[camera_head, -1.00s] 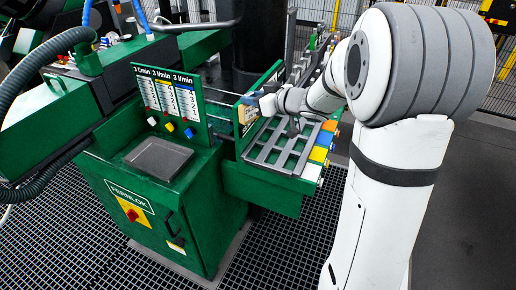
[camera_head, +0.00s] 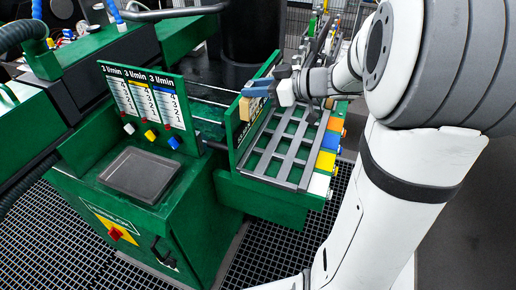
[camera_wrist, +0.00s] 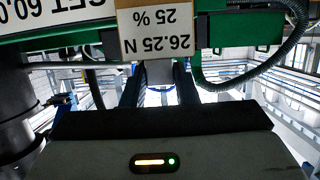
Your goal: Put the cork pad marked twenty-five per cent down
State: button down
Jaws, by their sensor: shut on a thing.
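My gripper (camera_head: 264,91) is shut on the cork pad (camera_head: 249,107), a small tan block held at the left end of the green slotted rack, by its upright panel. In the wrist view a white label, printed 26.25 N and 25 %, covers the near face of the pad (camera_wrist: 158,33) and appears upside down. Two dark fingers of my gripper (camera_wrist: 158,75) reach up to it. In the head view, I cannot tell whether the pad touches the panel.
A grey tray (camera_head: 148,172) lies empty on the green cabinet (camera_head: 140,215), below three flow gauges (camera_head: 140,98). The grey slotted rack (camera_head: 283,150) has orange, blue, yellow and white blocks (camera_head: 326,160) along its right edge. A black hose (camera_wrist: 268,62) hangs in the wrist view.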

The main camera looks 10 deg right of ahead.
notch_tip(320, 180, down, 20)
jog(key=shift+d+f+b, duration=0.1)
jog(key=shift+b, duration=1)
